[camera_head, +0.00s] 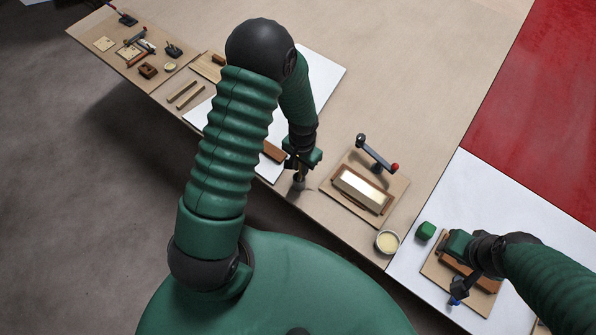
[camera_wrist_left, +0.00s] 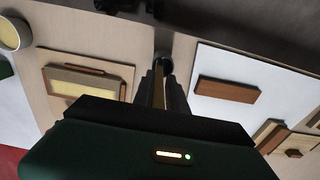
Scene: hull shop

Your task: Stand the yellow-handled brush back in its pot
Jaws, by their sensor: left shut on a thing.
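My left gripper (camera_head: 299,170) is low over the front part of the bench, pointing down. In the left wrist view its fingers (camera_wrist_left: 160,90) are shut on a thin yellowish handle (camera_wrist_left: 158,88), which looks like the brush. A small grey round pot (camera_head: 298,184) stands right under the fingertips; its rim also shows in the left wrist view (camera_wrist_left: 164,61). The brush's lower end is hidden, so I cannot tell whether it is inside the pot. My right gripper (camera_head: 463,277) is over a small wooden board at the right; its fingers are not clear.
Right of the pot, a board (camera_head: 333,192) carries a framed pale block and a crank-like tool (camera_head: 376,153). A white sheet (camera_head: 322,75) with a brown block lies behind.

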